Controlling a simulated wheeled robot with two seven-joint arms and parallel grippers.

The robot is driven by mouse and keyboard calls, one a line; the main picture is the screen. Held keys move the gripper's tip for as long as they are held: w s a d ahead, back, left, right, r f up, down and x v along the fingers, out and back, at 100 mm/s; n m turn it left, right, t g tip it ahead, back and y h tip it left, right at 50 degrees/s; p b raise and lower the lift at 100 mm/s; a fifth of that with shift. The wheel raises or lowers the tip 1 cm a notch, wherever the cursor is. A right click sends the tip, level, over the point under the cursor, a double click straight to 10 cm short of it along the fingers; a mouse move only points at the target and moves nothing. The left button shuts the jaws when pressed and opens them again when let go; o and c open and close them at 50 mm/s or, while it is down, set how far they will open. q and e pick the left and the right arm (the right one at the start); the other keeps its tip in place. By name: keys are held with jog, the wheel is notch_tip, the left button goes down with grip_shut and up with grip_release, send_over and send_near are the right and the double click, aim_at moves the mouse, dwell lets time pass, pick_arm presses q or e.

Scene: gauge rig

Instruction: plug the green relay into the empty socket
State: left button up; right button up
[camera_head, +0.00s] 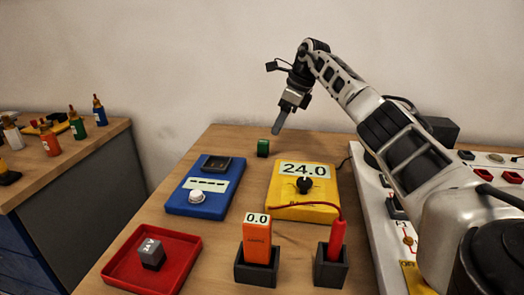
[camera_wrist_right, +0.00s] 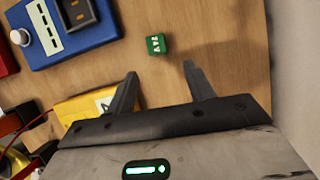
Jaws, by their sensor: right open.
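The green relay (camera_head: 263,148) is a small cube standing on the wooden table behind the yellow unit. In the right wrist view the green relay (camera_wrist_right: 156,44) has white lettering and lies a little beyond the fingertips, roughly in line with the gap between them. The dark square socket (camera_head: 216,163) is at the back of the blue box (camera_head: 190,208) and looks empty; the socket also shows in the right wrist view (camera_wrist_right: 78,13). My right gripper (camera_head: 278,130) is open and empty, above and close to the relay, not touching it. My left gripper is not in view.
A yellow unit (camera_head: 285,198) reading 24.0 stands in front of the relay. A red tray (camera_head: 120,268) holds a grey block (camera_head: 151,254). An orange meter (camera_head: 257,243) and a red probe (camera_head: 336,238) stand in black holders. A white panel (camera_head: 375,225) lies right.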

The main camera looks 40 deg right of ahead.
aim_at(268, 142)
jog(key=x, duration=0.8)
jog(key=shift+w+a+r, duration=0.1)
jog(key=shift+w+a, duration=0.05)
jog(key=shift+a, duration=0.15)
jog(key=c, duration=1.1)
